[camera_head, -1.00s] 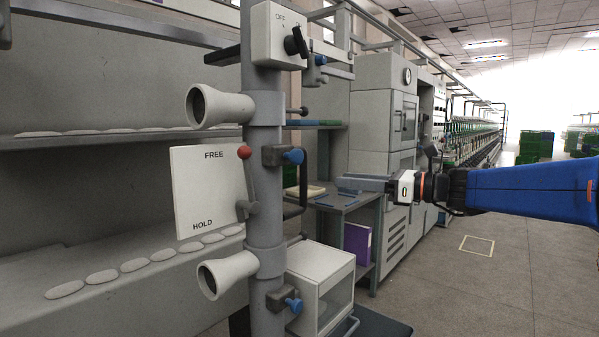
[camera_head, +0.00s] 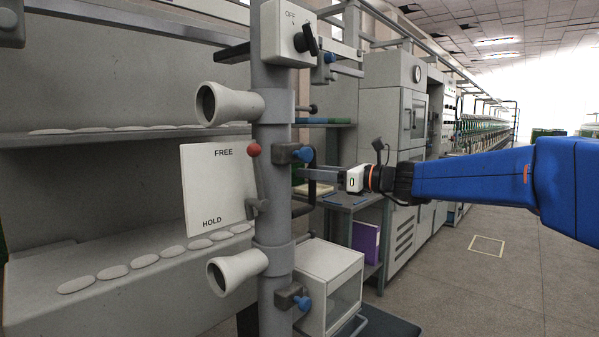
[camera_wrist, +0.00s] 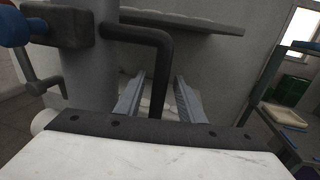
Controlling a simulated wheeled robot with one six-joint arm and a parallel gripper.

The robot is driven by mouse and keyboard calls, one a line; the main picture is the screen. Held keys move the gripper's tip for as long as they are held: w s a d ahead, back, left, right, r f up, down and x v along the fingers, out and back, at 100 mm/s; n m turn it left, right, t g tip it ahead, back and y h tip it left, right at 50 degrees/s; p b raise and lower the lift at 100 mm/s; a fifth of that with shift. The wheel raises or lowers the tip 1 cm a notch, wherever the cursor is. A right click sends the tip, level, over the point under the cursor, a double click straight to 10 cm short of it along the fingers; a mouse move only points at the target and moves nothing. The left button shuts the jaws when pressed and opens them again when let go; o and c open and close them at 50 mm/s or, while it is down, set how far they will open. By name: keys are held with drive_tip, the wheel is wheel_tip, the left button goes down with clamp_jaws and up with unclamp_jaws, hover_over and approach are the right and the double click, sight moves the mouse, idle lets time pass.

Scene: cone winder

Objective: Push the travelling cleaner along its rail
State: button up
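The travelling cleaner is a grey upright column (camera_head: 273,225) with pale nozzles and a switch box (camera_head: 285,32) marked OFF. Its red-knobbed lever (camera_head: 253,150) stands beside FREE on the FREE/HOLD plate (camera_head: 217,188). A dark bent handle (camera_head: 311,199) sticks out on the column's right side. My gripper (camera_head: 308,173) reaches in from the right at the handle. In the wrist view, my gripper (camera_wrist: 160,92) is open, with the handle's upright bar (camera_wrist: 160,75) between its two fingers and gaps on both sides. Whether the fingers overlap the bar in depth is hard to tell.
A shelf (camera_head: 110,136) and ledge with several white oval pieces lie behind the column. A glass-fronted box (camera_head: 330,275) sits low at its right. A side table (camera_head: 350,199) with a purple binder (camera_head: 366,240) stands behind my gripper. Floor (camera_head: 490,290) at right is clear.

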drive_tip(key=shift+x, duration=2.1)
clamp_jaws()
